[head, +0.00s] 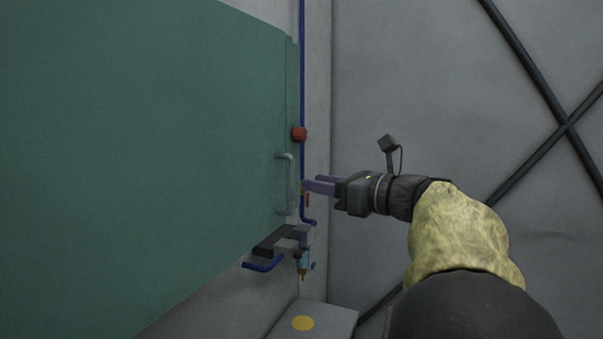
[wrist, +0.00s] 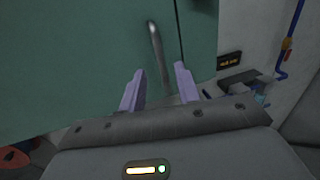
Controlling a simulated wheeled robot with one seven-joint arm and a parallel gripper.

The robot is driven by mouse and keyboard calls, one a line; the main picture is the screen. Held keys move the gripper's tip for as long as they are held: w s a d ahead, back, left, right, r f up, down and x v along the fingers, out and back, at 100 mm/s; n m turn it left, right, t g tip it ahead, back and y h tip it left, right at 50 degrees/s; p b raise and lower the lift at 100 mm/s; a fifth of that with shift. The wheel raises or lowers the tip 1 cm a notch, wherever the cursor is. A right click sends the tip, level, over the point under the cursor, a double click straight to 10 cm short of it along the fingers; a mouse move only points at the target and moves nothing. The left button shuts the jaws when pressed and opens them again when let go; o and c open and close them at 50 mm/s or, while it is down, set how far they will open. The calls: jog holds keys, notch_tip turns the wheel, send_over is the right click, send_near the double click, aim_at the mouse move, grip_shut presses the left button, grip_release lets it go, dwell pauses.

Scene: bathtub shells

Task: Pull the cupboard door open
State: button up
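The green cupboard door (head: 150,150) fills the left of the head view and looks closed or nearly so; it also shows in the wrist view (wrist: 70,60). Its grey vertical bar handle (head: 290,185) is near the door's right edge. In the wrist view the handle (wrist: 156,50) runs down between the fingers, its lower part reaching behind the gripper body. My gripper (head: 312,186) is just right of the handle in the head view. Its two purple fingers are apart in the wrist view (wrist: 160,88), and neither is clearly touching the handle.
A red knob (head: 299,134) and a blue pipe (head: 302,60) are on the wall right of the door. A dark ledge with small fittings (head: 283,243) sits below the handle. A grey box with a yellow disc (head: 330,318) stands lower. Dark crossed bars (head: 540,80) line the right wall.

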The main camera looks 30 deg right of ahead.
jog(key=p+x, duration=0.1)
jog(key=x, duration=0.3)
jog(key=shift+w+a, duration=0.15)
jog(key=shift+w, duration=0.2)
grip_shut()
